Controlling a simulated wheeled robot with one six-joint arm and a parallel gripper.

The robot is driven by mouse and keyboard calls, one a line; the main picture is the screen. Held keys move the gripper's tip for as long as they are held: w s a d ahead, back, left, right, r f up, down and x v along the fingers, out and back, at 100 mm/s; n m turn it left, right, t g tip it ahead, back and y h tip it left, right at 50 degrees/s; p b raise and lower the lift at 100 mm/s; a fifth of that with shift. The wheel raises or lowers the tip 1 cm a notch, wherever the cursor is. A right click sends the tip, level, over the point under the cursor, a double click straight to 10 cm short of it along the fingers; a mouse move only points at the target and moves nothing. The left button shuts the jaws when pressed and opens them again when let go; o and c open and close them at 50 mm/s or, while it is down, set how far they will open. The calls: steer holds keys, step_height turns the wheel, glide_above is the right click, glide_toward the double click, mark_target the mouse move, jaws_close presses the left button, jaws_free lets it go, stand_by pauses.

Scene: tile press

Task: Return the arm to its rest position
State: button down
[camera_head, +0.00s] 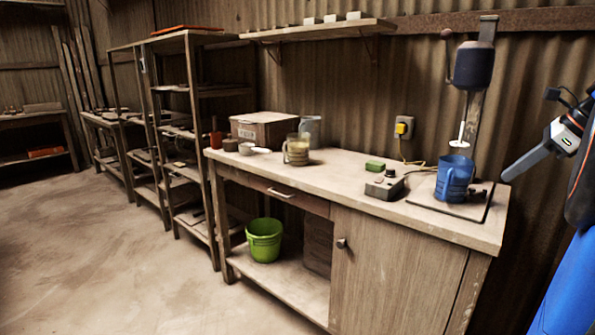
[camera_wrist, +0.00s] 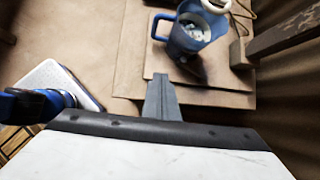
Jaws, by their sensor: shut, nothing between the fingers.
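My gripper (camera_head: 508,175) is at the right edge of the head view, in the air beside the right end of the workbench (camera_head: 330,178). Its grey fingers are together with nothing between them. In the wrist view the shut fingers (camera_wrist: 161,82) point toward the bench, with a blue jug (camera_wrist: 187,34) beyond them. In the head view the blue jug (camera_head: 453,180) stands upright on a dark base plate, to the left of my gripper and apart from it. Part of my arm is cut off by the picture's right edge.
A mixer (camera_head: 474,65) hangs on a post above the blue jug. A wall shelf (camera_head: 320,31) is above. Open floor lies at left.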

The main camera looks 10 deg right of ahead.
steer(key=s+a+f+n+g+h, duration=0.1)
steer(key=s+a+f+n, duration=0.2)
steer(key=a, duration=0.5)
steer(key=a+f+n, duration=0.4)
steer(key=a+n, duration=0.2)
steer(key=a, duration=0.1)
steer(key=s+a+f+n+g+h, duration=0.1)
steer(key=s+a+f+n, duration=0.2)
steer(key=a, duration=0.5)
steer(key=s+a+f+n, duration=0.5)
steer(key=f+n, duration=0.2)
steer(key=n, duration=0.1)
steer(key=s+a+f+n+h, duration=0.1)
steer(key=s+a+f+n, duration=0.4)
steer(key=s+f+n, duration=0.1)
steer(key=shift+s+f+n+t+h, duration=0.3)
steer(key=shift+f+n+t, duration=0.1)
steer(key=shift+f+n, duration=0.45)
